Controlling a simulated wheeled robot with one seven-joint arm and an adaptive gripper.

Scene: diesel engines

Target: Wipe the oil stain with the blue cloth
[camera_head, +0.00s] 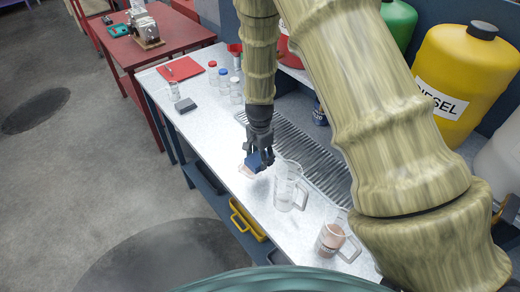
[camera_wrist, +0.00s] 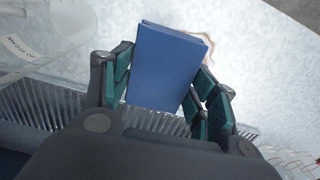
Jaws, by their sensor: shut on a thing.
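The blue cloth (camera_wrist: 165,68) is a flat, folded blue pad, held between the two fingers of my gripper (camera_wrist: 163,85). In the head view my gripper (camera_head: 259,150) points down over the bench with the blue cloth (camera_head: 254,161) at its tips. A thin brown curved mark, probably the edge of the oil stain (camera_wrist: 234,44), shows on the bench top just beyond the cloth; the cloth hides the rest. In the head view a small brownish patch (camera_head: 245,172) shows beside the cloth. I cannot tell whether the cloth touches the bench.
A clear jug (camera_head: 287,187) stands close right of my gripper, and a jug with brown contents (camera_head: 331,238) is nearer. A ribbed metal drain grate (camera_head: 310,155) lies behind. Capped bottles (camera_head: 223,82) and a dark block (camera_head: 185,105) stand farther left, with clear bench between.

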